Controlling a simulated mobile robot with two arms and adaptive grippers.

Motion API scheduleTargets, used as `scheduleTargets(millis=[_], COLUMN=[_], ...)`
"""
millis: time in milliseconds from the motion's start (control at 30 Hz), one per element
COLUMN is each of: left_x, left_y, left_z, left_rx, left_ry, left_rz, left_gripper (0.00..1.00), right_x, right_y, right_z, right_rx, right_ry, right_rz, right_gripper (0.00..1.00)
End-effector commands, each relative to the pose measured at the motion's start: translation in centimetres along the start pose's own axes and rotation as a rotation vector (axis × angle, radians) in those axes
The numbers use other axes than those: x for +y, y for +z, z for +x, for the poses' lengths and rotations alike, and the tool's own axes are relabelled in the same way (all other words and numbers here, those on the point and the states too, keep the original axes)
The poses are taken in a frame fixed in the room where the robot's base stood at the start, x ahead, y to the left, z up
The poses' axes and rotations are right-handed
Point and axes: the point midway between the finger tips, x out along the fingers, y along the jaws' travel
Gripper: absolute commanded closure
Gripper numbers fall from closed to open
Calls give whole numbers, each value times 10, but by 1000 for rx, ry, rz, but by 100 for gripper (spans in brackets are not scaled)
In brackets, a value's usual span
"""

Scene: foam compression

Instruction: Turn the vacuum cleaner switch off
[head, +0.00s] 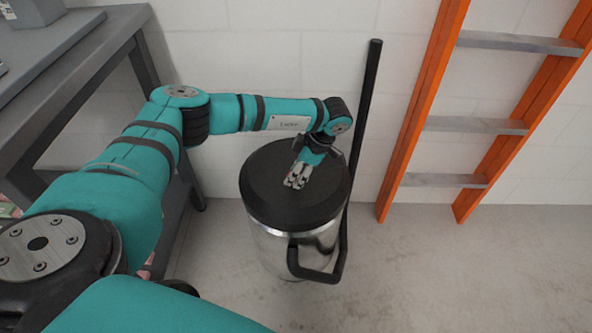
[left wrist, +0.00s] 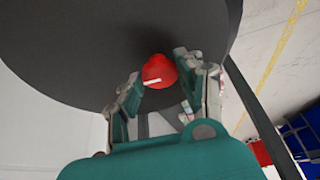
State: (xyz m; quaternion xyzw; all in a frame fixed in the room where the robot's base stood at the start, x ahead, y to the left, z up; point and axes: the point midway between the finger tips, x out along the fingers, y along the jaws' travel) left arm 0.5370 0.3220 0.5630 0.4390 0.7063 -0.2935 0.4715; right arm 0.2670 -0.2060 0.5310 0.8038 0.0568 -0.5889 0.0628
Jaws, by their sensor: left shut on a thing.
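The vacuum cleaner (head: 290,235) is a silver drum with a black lid (head: 270,180), standing upright on the floor by the wall. In the left wrist view the dark lid (left wrist: 130,45) fills the upper part. A red knob-like switch (left wrist: 158,71) sticks out from the lid there. My left gripper (head: 296,181) is over the middle of the lid, pointing down. In the left wrist view its fingers (left wrist: 160,92) are on both sides of the red switch and shut on it. The switch is mostly hidden by the fingers in the head view. My right gripper is not in view.
A black hose (head: 334,270) and upright tube (head: 366,100) stand at the drum's right. An orange ladder (head: 425,110) leans on the wall to the right. A grey table (head: 85,60) is at the left. The floor (head: 430,280) at front right is clear.

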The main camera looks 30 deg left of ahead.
Motion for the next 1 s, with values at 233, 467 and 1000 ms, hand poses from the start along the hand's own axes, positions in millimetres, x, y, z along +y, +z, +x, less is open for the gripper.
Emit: scheduleTargets(millis=[233,467,1000], left_x=[1,2,5], left_y=[0,-1,-2], left_z=[-1,-1,0], left_rx=[1,0,-1], left_ry=[-93,-176,-316], left_rz=[-217,-418,-759], left_gripper=[95,95,95], right_x=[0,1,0], right_y=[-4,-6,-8], right_z=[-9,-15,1], right_rx=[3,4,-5], right_ry=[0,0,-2], right_rz=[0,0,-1], right_gripper=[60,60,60])
